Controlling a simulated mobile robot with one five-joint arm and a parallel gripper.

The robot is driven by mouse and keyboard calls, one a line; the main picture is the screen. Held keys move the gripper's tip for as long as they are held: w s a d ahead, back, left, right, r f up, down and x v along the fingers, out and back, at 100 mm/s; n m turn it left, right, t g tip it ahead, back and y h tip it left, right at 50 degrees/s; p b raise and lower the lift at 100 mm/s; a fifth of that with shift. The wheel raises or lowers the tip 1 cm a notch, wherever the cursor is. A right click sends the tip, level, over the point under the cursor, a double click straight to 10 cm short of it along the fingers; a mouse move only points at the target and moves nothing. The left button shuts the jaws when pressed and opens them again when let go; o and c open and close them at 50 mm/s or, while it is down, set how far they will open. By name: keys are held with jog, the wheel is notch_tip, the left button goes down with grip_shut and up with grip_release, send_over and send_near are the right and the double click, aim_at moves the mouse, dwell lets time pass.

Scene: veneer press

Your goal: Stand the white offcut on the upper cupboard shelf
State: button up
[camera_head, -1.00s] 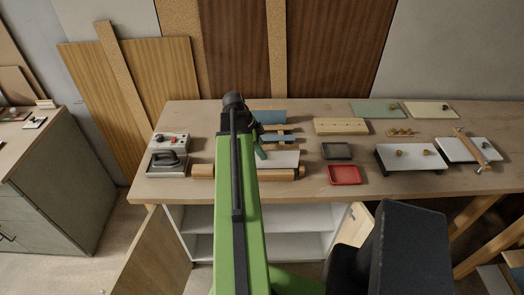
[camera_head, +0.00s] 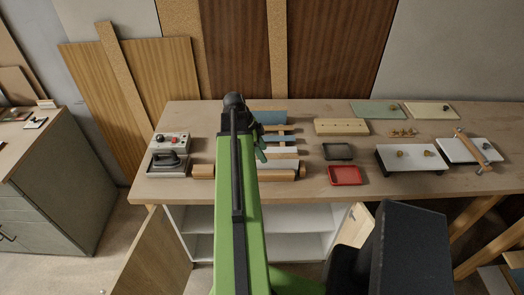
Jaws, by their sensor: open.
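My gripper (camera_head: 261,148) is open over the row of offcuts on the bench, largely hidden behind my green arm. A pale white offcut (camera_head: 284,150) shows just right of the jaws, as a narrow strip among blue and wood-coloured pieces. Its left part is hidden by the arm, and I cannot tell whether the jaws touch it. The white cupboard (camera_head: 310,217) under the bench stands open. Its shelf (camera_head: 299,237) shows right of my arm, with no object visible on the parts I can see.
A blue offcut (camera_head: 272,117) lies at the back of the row. A red tray (camera_head: 345,176) and a dark tray (camera_head: 338,152) stand to its right. An open cupboard door (camera_head: 153,262) juts out at lower left.

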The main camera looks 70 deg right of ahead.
jog(key=p+v, duration=1.1)
jog(key=v, duration=0.1)
jog(key=shift+r, duration=0.25)
jog(key=w+a+f+n+t, duration=0.1)
jog(key=w+a+n+t, duration=0.1)
jog(key=w+a+n, duration=1.95)
jog(key=a, duration=0.8)
jog(key=w+a+n+t+y, duration=0.1)
jog(key=w+a+n, duration=0.3)
jog(key=a, duration=0.9)
jog(key=w+a+n+t, duration=0.1)
jog(key=w+a+n, duration=0.3)
jog(key=a, duration=0.9)
jog(key=shift+w+f+n+y, duration=0.3)
jog(key=shift+w+f+n, duration=0.15)
jog(key=shift+n, duration=0.7)
jog(key=shift+o, duration=0.5)
